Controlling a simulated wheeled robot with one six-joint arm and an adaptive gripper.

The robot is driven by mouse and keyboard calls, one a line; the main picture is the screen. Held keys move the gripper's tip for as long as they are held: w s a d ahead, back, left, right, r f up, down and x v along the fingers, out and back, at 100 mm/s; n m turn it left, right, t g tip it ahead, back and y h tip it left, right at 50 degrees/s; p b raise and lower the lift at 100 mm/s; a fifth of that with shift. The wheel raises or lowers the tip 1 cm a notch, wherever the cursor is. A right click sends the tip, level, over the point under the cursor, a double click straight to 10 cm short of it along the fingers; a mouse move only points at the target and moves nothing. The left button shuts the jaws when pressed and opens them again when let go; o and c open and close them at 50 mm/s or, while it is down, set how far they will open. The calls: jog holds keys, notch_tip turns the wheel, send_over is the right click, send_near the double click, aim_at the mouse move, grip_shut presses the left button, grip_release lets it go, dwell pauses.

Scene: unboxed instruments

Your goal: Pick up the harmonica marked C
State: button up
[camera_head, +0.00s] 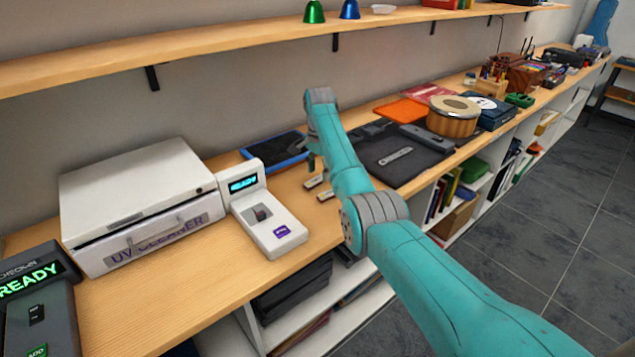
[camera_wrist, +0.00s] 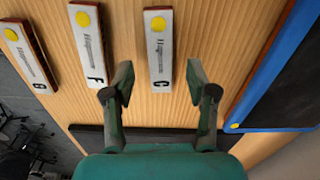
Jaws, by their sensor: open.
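The harmonica marked C (camera_wrist: 160,50) lies flat on the wooden counter in the wrist view, silver with a yellow dot at its far end. My gripper (camera_wrist: 158,82) is open, with one finger on each side of its lettered end and nothing held. The harmonica marked F (camera_wrist: 91,45) lies just left of it, outside the left finger. A third harmonica (camera_wrist: 29,57) lies tilted further left; its letter is hard to read. In the head view my gripper (camera_head: 313,163) is low over the counter, partly hidden by my arm, beside small silver harmonicas whose letters cannot be read.
A blue-edged dark tray (camera_head: 275,150) lies close by; its blue edge (camera_wrist: 262,65) is right of my right finger. A white device with a lit screen (camera_head: 265,215) and a UV cleaner box (camera_head: 140,200) stand left. A shelf (camera_head: 220,38) runs above.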

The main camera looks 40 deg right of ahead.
jog(key=shift+f, duration=1.25)
grip_shut()
jog(key=shift+r, duration=0.1)
